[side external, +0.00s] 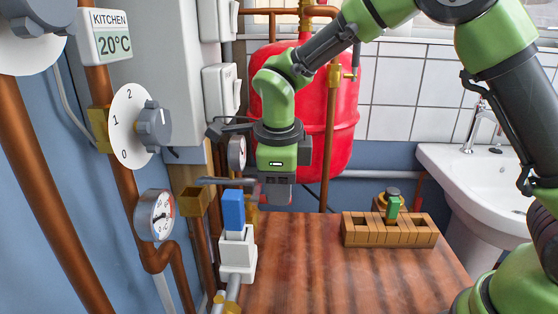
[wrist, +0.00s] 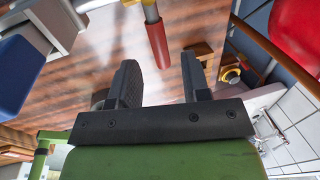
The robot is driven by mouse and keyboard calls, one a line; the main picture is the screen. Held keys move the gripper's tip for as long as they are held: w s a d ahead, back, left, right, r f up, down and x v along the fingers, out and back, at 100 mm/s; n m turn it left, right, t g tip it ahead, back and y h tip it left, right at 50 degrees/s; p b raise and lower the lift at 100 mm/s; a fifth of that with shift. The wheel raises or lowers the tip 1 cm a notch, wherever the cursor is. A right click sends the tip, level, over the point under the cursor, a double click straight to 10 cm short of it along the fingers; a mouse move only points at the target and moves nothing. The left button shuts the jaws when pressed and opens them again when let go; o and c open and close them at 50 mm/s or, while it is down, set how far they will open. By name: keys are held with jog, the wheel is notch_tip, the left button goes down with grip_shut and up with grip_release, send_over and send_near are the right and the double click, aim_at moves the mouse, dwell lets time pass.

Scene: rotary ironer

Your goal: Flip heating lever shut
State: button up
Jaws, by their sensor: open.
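A lever with a grey arm (side external: 222,181) sticks out from a brass valve body (side external: 194,203) on the left pipework. It points right, towards my gripper (side external: 272,192). In the wrist view, a lever with a red grip (wrist: 157,42) lies just ahead of the gap between my fingers (wrist: 158,75); it appears to be the same lever. My gripper points down, open and empty, and I cannot tell whether it touches the lever. A second handle, blue (side external: 233,210), stands upright on a white fitting in front; its blue part also shows in the wrist view (wrist: 16,76).
A wooden rack (side external: 388,231) with a green-topped item stands on the brown tabletop (side external: 340,285). Dials, gauges and copper pipes crowd the left wall. A red tank (side external: 337,105) is behind my gripper, and a white basin (side external: 490,160) is at right.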

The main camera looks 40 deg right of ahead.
notch_tip(320, 180, up, 8)
jog(key=s+a, duration=0.1)
jog(key=shift+f, duration=0.2)
jog(key=s+d+r+n+t+y, duration=0.1)
jog(key=s+d+r+n+t, duration=0.1)
jog(key=s+n, duration=0.7)
jog(key=s+d+r+n+t+y, duration=0.2)
jog(key=s+d+n+t, duration=0.1)
jog(key=s+n, duration=0.7)
jog(key=n, duration=0.4)
jog(key=shift+d+r+t+y, duration=0.25)
jog(key=shift+d+t+y, duration=0.05)
jog(key=shift+d, duration=0.05)
